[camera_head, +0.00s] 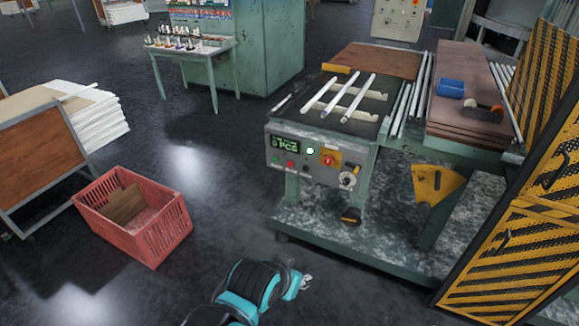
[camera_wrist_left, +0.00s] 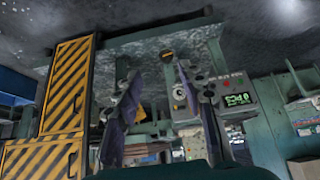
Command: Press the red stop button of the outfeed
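The outfeed's grey-green control panel (camera_head: 318,160) is on the front of the machine at centre right. A small red button (camera_head: 290,164) sits low on its left side, right of a green button (camera_head: 276,159). A larger red knob (camera_head: 328,159) sits on a yellow plate further right. My left gripper (camera_head: 305,282) is at the bottom of the head view, below and in front of the panel, touching nothing. In the left wrist view its two fingers (camera_wrist_left: 158,72) are spread and empty, with the panel's display (camera_wrist_left: 235,99) beyond on the right. My right gripper is not in view.
Glass tubes (camera_head: 345,98) lie on the machine top. A yellow-black striped guard (camera_head: 505,255) stands at the right. A red crate (camera_head: 140,240) is on the floor at the left. The machine's base plate (camera_head: 345,250) juts out below the panel. Floor between crate and machine is clear.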

